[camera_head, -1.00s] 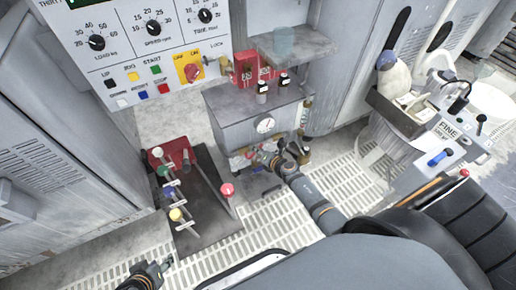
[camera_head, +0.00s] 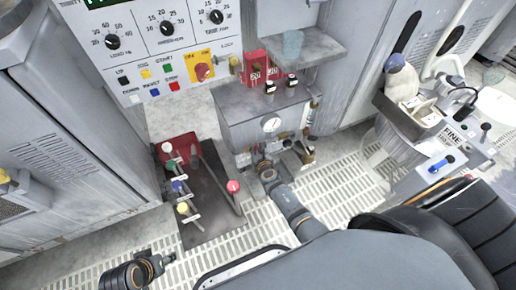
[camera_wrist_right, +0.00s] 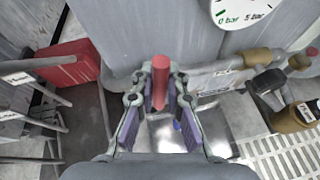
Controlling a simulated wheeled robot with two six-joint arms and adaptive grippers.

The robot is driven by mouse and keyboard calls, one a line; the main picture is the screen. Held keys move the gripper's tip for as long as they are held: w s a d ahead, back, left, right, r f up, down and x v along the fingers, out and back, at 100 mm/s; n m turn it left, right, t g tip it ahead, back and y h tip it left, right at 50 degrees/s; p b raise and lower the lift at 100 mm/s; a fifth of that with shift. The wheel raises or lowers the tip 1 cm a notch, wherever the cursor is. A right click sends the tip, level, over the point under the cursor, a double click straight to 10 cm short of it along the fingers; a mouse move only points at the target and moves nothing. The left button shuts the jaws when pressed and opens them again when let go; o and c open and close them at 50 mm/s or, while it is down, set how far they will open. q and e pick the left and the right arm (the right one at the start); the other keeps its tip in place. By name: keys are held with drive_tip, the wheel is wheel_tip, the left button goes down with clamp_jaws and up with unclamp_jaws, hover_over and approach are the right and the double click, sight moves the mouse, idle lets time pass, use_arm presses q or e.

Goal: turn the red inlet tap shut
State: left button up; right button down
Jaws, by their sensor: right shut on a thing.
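The red inlet tap's handle (camera_wrist_right: 160,82) stands upright between the fingers of my right gripper (camera_wrist_right: 158,88) in the right wrist view. The fingers are shut on it, just in front of the grey tank. In the head view my right gripper (camera_head: 262,166) is at the tank's lower front, under the round gauge (camera_head: 271,125), and it hides the tap there. The gauge also shows at the top of the right wrist view (camera_wrist_right: 240,10). My left gripper (camera_head: 165,260) is low at the left of the head view, away from the tap; its jaws are too small to read.
A brass pipe fitting (camera_wrist_right: 257,58) and a black knob (camera_wrist_right: 268,82) are right of the tap. The grey tank (camera_head: 245,107) is close behind. A dark tray (camera_head: 212,215) with several coloured-knob levers stands left. Slotted floor grating (camera_head: 345,190) lies right.

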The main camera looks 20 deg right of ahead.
drive_tip(key=shift+s+a+f+n, duration=0.1)
drive_tip(key=shift+a+n, duration=0.25)
drive_tip(key=shift+n, duration=0.05)
drive_tip(key=shift+h, duration=0.4)
drive_tip(key=c, duration=1.3)
unclamp_jaws()
drive_tip(key=shift+c, duration=0.2)
drive_tip(key=v, duration=0.7)
drive_tip(key=shift+s, duration=0.2)
